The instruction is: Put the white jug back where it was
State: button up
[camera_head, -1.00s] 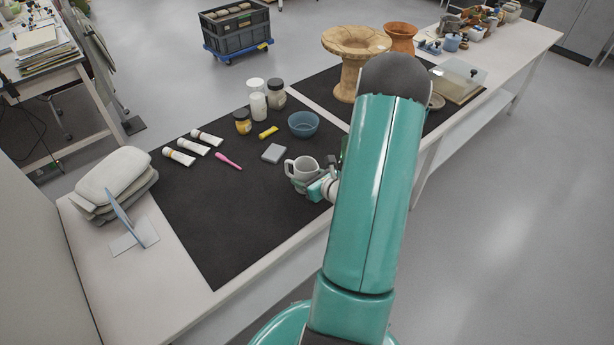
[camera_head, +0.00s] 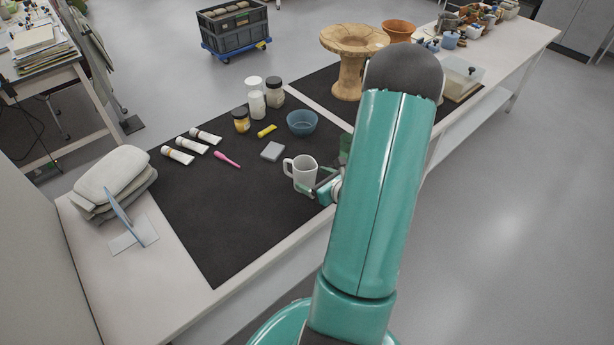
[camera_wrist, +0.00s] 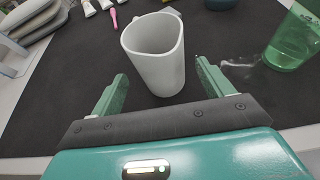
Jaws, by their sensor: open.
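The white jug (camera_head: 304,173) stands upright on the black mat (camera_head: 235,220), near the mat's front right edge. Its handle points to the left in the head view. In the wrist view the jug (camera_wrist: 157,65) stands just ahead of my fingers, its open top towards me. My gripper (camera_head: 324,188) is open and low beside the jug, on its near right side. In the wrist view, my fingertips (camera_wrist: 161,74) are spread to either side of the jug's near side, with gaps between. My arm hides part of the mat to the right.
A green see-through vessel (camera_wrist: 291,40) stands close to the right of my gripper. A grey block (camera_head: 272,151), a blue bowl (camera_head: 302,123), a pink tool (camera_head: 227,159), white tubes (camera_head: 191,146) and several jars (camera_head: 257,104) lie behind. The mat's front left is clear.

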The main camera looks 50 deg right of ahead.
jog(key=d+v, duration=0.1)
jog(key=v, duration=0.6)
jog(key=w+a+r+n+g+y, duration=0.2)
jog(key=a+r+n+y, duration=0.15)
jog(key=a+n, duration=0.35)
jog(key=w+a+r+n+g+y, duration=0.1)
jog(key=w+a+r+n+y, duration=0.3)
jog(key=a, duration=0.4)
jog(key=w+a+r+n+g+y, duration=0.1)
jog(key=a+r+n+g+y, duration=0.1)
jog(key=a+r+n, duration=0.5)
jog(key=s+a+r+n+g+h, duration=0.1)
jog(key=s+a+r+n+h, duration=0.3)
jog(key=n, duration=0.5)
jog(key=s+a+r+n+g+h, duration=0.1)
jog(key=s+a+r+n+h, duration=0.3)
jog(key=a+r+n, duration=0.4)
jog(key=shift+s+a+n+g, duration=0.4)
jog(key=shift+a+n, duration=0.15)
jog(key=shift+n, duration=0.55)
jog(key=c, duration=1)
jog(key=shift+o, duration=0.2)
jog(key=shift+d, duration=0.25)
